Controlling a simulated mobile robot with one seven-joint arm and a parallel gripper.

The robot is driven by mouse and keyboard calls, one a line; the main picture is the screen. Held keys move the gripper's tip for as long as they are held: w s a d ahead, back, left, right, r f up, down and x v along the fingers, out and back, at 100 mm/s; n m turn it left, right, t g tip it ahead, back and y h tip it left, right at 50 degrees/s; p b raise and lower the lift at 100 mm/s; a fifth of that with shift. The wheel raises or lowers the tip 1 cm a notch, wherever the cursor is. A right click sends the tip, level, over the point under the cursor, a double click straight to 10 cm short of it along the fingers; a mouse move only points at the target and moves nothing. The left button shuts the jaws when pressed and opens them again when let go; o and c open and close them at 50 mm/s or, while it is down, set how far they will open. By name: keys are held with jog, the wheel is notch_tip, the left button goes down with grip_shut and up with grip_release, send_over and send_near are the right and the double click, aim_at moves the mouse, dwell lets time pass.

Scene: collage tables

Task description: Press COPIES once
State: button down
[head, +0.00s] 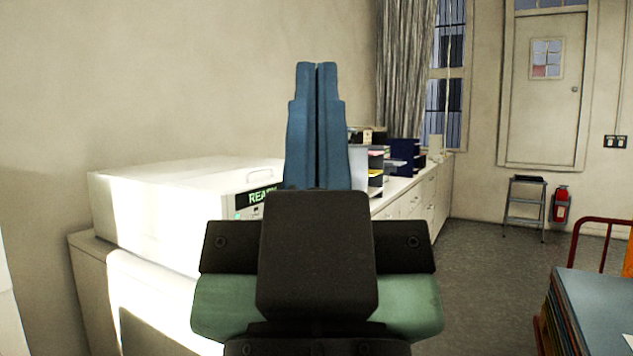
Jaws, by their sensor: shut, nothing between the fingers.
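A white office machine (150,205) stands on a pale cabinet at the left. Its dark display (256,196) shows green letters that begin "REA"; the rest is hidden. A small green light or key and a few small marks sit just below the display. I cannot read a COPIES label; much of the panel is hidden behind my gripper. My gripper (316,66) points up and away in the middle of the view, its two blue fingers closed together with nothing between them. It appears in front of the machine's right end; I cannot tell how far apart they are.
A long white counter (412,198) with paper trays and dark blue organisers (404,153) runs back behind my gripper. A table (598,300) with stacked sheets is at the lower right, near a red-framed chair (598,222). Grey floor (480,270) is open between.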

dwell(0.4)
notch_tip(320, 180, up, 11)
jog(key=p, duration=1.1)
jog(key=shift+a, duration=0.2)
